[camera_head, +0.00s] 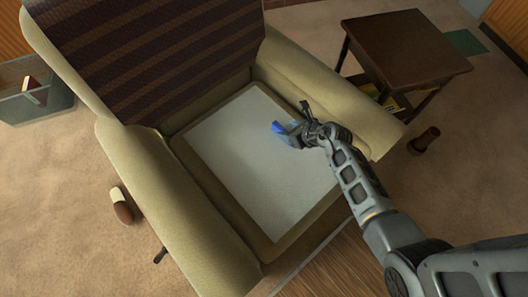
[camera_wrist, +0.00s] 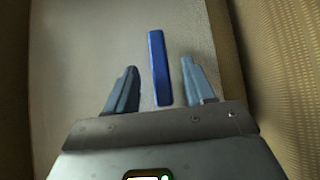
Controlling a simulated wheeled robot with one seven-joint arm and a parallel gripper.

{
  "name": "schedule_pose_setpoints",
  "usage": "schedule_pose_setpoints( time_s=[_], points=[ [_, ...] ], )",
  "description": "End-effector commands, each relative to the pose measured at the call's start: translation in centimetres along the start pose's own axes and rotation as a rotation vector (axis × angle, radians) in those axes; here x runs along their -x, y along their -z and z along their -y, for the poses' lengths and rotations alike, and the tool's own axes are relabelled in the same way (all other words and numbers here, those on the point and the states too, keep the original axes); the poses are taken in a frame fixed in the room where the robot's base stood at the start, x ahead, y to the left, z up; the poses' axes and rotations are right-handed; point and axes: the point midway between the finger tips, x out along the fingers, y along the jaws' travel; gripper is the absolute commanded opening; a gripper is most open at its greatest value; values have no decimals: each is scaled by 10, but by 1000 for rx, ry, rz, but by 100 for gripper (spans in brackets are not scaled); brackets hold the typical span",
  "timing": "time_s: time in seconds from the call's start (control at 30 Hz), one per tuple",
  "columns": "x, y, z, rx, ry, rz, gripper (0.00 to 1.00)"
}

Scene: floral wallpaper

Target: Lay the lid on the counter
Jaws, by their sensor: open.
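A narrow blue bar-like object (camera_head: 278,127) is at the pale seat of the armchair; it also shows in the wrist view (camera_wrist: 158,68), long and thin. I cannot tell whether it is the lid. My gripper (camera_wrist: 158,75) is open, with one finger on each side of the blue object and a gap on both sides. In the head view my gripper (camera_head: 291,133) is over the right part of the seat, and its fingers partly hide the object. No counter can be made out in either view.
The armchair (camera_head: 185,215) has raised arms on both sides of the seat; its right arm (camera_head: 335,105) is close to my gripper. A dark side table (camera_head: 405,45) stands at the upper right. A brown-and-white object (camera_head: 121,206) lies on the carpet at left.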

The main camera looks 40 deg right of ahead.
Motion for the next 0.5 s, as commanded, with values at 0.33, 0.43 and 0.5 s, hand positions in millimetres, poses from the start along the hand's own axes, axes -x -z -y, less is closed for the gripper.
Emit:
schedule_pose_setpoints(
  time_s=[0.33, 0.43, 0.5],
  points=[
    [-38, 3, -1, -1, 0, 0, 53],
    [-38, 2, -1, -1, 0, 0, 53],
    [-38, 2, -1, -1, 0, 1, 53]
  ],
)
